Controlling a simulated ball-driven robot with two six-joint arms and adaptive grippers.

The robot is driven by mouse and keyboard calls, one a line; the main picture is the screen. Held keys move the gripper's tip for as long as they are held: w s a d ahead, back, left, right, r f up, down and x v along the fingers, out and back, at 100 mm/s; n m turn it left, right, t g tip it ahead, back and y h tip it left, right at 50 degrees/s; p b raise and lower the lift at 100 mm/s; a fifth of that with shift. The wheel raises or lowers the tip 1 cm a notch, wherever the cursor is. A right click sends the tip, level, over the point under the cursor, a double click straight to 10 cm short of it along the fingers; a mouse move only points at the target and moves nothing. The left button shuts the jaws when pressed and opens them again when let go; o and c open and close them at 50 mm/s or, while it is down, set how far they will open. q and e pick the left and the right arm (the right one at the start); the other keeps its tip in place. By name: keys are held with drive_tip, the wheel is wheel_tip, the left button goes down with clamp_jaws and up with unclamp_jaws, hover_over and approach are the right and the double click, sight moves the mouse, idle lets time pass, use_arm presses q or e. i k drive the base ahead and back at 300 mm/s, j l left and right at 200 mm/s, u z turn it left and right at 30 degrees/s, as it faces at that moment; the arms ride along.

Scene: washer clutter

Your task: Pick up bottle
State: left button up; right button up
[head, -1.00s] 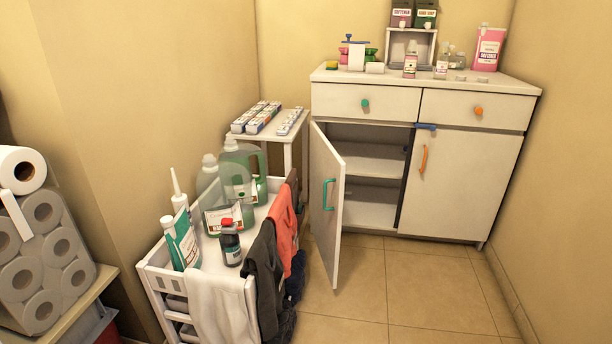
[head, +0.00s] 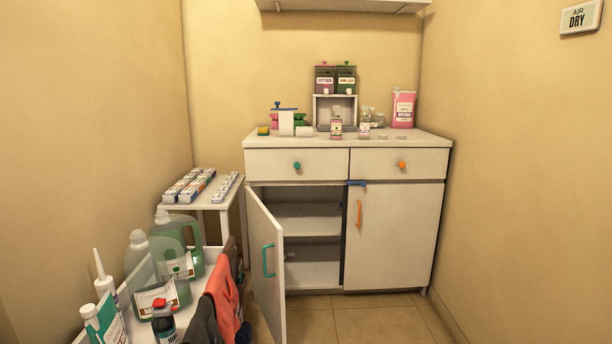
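Several bottles stand in a white cart at the lower left of the head view; I cannot tell which one the task means. There is a large green jug with a handle (head: 190,240), a green bottle (head: 143,262) in front of it, a dark bottle with a red cap (head: 163,322), a teal and white bottle (head: 103,320) and a white nozzle bottle (head: 104,285). Small bottles (head: 336,127) and a pink softener container (head: 403,108) stand on the cabinet top. Neither of my grippers is in view.
The white cabinet (head: 400,235) has its left door (head: 266,265) swung open, showing shelves. Clothes (head: 222,303) hang over the cart's right side. A side table (head: 213,206) holds several boxes. Tiled floor (head: 375,322) is free before the cabinet.

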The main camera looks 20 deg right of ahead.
sight(365, 117)
drive_tip(key=i+l, duration=1.85)
drive_tip(key=l+z, duration=0.05)
drive_tip(key=l, duration=0.05)
